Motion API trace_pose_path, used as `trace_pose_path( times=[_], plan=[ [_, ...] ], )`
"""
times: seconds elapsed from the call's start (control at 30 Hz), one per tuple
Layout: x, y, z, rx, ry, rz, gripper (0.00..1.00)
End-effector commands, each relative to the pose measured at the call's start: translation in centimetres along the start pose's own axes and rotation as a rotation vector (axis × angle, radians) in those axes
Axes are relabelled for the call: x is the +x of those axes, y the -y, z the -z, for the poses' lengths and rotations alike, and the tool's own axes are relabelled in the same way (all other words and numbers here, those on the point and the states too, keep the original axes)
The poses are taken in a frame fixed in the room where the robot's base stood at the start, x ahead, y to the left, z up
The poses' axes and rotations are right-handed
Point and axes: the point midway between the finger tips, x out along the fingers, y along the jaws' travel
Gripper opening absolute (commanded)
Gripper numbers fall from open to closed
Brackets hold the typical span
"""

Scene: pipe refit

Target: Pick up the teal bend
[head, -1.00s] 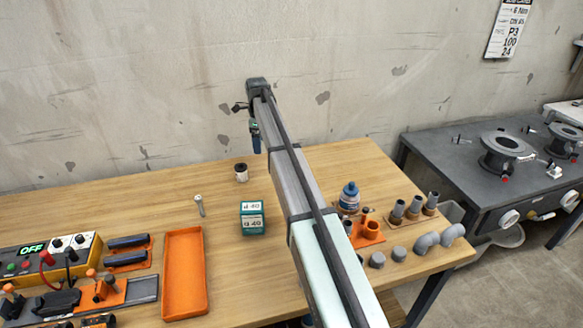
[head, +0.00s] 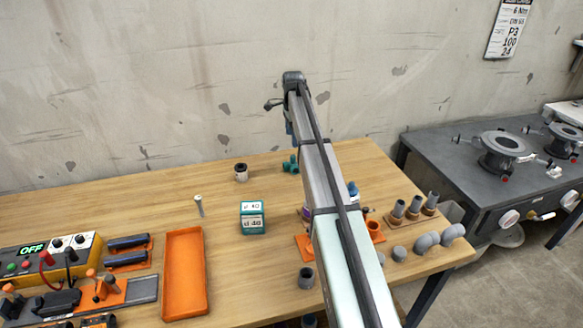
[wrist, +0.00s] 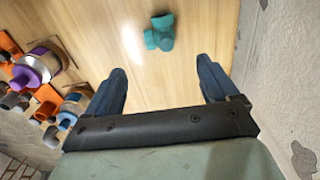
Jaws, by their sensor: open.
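The teal bend (wrist: 159,32) lies on the wooden table in the wrist view, ahead of the fingers and between their lines. In the head view the teal bend (head: 291,164) shows near the back of the table, just left of my arm. My gripper (wrist: 163,82) is open and empty, with its two blue fingers apart. A gap of bare table shows between the fingertips and the bend, so they look apart. In the head view my arm hides the fingers for the most part.
A dark-topped pot (head: 241,172) and a teal box (head: 253,217) stand left of the bend. A purple-banded part (wrist: 38,66) and orange holders lie left in the wrist view. The concrete wall (wrist: 285,70) is close on the right there. An orange tray (head: 185,272) lies at front left.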

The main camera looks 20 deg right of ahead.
Motion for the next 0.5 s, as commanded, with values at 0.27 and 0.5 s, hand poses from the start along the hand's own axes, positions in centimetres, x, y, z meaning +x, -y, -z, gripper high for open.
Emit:
trace_pose_path(
  times=[0.27, 0.5],
  plan=[
    [1.8, -0.1, 0.0, -0.025, 0.000, -0.001, 0.87],
    [5.8, -0.1, -0.1, -0.024, 0.000, -0.002, 0.87]
  ],
)
